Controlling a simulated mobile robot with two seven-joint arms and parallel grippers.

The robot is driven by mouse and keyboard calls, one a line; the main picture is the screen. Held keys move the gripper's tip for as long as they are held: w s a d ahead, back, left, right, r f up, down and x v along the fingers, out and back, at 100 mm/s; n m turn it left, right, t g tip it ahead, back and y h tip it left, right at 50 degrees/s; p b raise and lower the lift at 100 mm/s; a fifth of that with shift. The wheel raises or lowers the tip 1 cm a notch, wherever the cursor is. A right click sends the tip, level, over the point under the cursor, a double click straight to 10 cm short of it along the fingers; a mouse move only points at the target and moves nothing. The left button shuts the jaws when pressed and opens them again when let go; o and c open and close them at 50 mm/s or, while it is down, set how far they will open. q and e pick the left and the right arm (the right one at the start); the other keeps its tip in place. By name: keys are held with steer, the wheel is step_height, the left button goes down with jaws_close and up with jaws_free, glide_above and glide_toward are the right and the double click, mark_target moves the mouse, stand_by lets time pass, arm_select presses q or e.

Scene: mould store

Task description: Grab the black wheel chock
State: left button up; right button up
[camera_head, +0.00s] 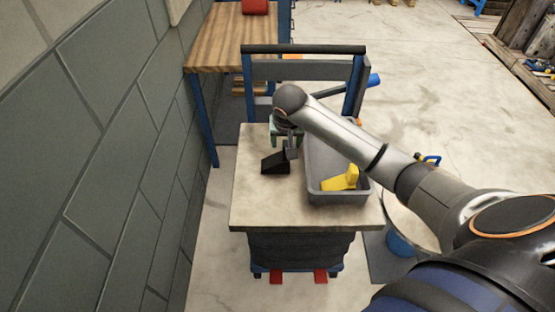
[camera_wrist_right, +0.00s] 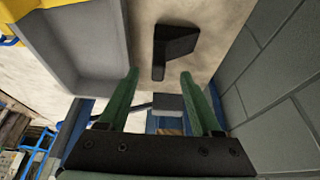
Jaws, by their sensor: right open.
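The black wheel chock (camera_head: 275,163) lies on the beige top of the cart, left of the grey tray in the head view. It also shows in the right wrist view (camera_wrist_right: 175,43), beyond my fingertips. My right gripper (camera_head: 287,143) is over the cart top near the far end of the chock, partly hidden by its own wrist. In the right wrist view its two green fingers (camera_wrist_right: 160,82) are apart, with nothing gripped between them. The chock's narrow part points toward the gap between the fingers. My left gripper does not show.
A grey tray (camera_head: 312,187) with a yellow object (camera_head: 341,178) in it stands right of the chock. The cart top (camera_head: 262,212) is bare in front. A grey block wall (camera_head: 110,150) runs along the left. A wooden table (camera_head: 222,50) stands behind the cart.

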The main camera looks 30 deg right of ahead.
mark_target(275, 156)
steer(key=b+x, duration=0.1)
steer(key=x, duration=0.7)
steer(key=shift+w+d+f+b, duration=0.1)
steer(key=shift+b, duration=0.25)
jaws_close()
stand_by(0.4)
